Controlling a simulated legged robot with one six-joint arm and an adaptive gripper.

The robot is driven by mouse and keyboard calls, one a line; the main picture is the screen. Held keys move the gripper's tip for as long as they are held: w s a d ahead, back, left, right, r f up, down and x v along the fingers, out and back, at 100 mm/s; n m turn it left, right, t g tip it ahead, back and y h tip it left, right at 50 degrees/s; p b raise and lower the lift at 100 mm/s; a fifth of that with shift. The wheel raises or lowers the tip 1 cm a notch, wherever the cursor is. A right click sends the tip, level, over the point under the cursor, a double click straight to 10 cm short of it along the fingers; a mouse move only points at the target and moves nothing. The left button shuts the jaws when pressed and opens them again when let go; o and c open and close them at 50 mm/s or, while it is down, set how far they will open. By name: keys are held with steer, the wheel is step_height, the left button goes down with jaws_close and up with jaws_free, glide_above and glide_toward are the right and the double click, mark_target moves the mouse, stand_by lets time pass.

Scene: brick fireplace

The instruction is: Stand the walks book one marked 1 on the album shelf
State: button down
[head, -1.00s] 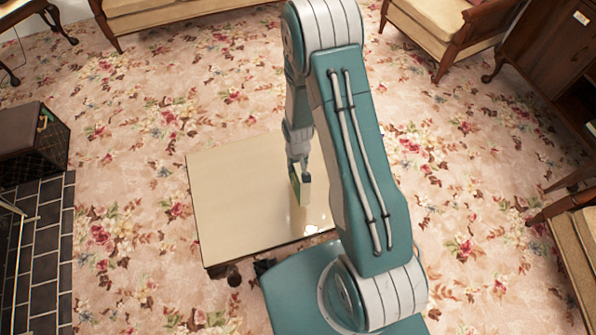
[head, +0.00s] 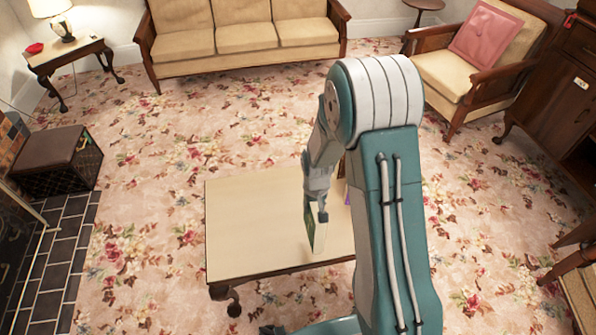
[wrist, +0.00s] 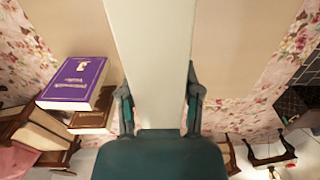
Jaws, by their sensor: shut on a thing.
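A purple book (wrist: 72,80) with pale lettering lies at the left in the wrist view, on top of a brown book (wrist: 90,119). Its number is too small to read surely. In the head view my arm mostly hides these books. I cannot tell which furniture is the album shelf.
A dark wooden cabinet (head: 565,75) with open compartments stands at the right. A sofa (head: 240,35), an armchair (head: 475,55) and a lamp table (head: 68,62) line the back. A dark box (head: 55,160) sits by the hearth at left. Flowered carpet is clear around the table.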

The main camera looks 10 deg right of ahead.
steer(key=w+r, duration=0.1)
steer(key=w, duration=0.1)
steer(key=w+r, duration=0.4)
steer(key=shift+w+a, duration=0.1)
steer(key=shift+w, duration=0.15)
stand_by(0.6)
